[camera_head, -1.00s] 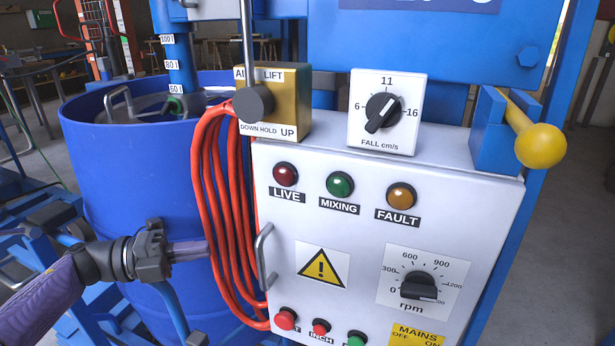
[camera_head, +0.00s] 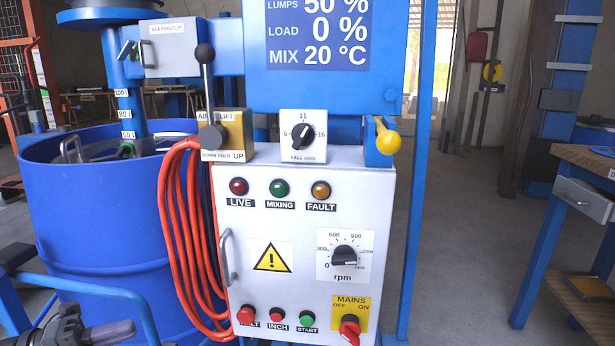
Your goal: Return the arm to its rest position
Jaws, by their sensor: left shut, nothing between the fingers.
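My left gripper (camera_head: 125,330) is at the bottom left corner of the head view, shut and empty, with its arm partly cut off by the frame edge. It appears in front of the lower part of the blue drum (camera_head: 85,215), apart from the control panel (camera_head: 300,230). The panel carries a rpm knob (camera_head: 344,256), a red mains switch (camera_head: 349,328), a row of lamps and a row of push buttons. The air lift lever (camera_head: 207,85) stands upright above its yellow box (camera_head: 236,130). My right gripper is out of view.
Orange hose coils (camera_head: 185,240) hang on the panel's left side, beside a metal handle (camera_head: 228,257). A blue display (camera_head: 318,40) is above. A yellow ball-ended handle (camera_head: 387,138) sticks out at the panel's top right. A workbench (camera_head: 585,190) stands right; the floor between is clear.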

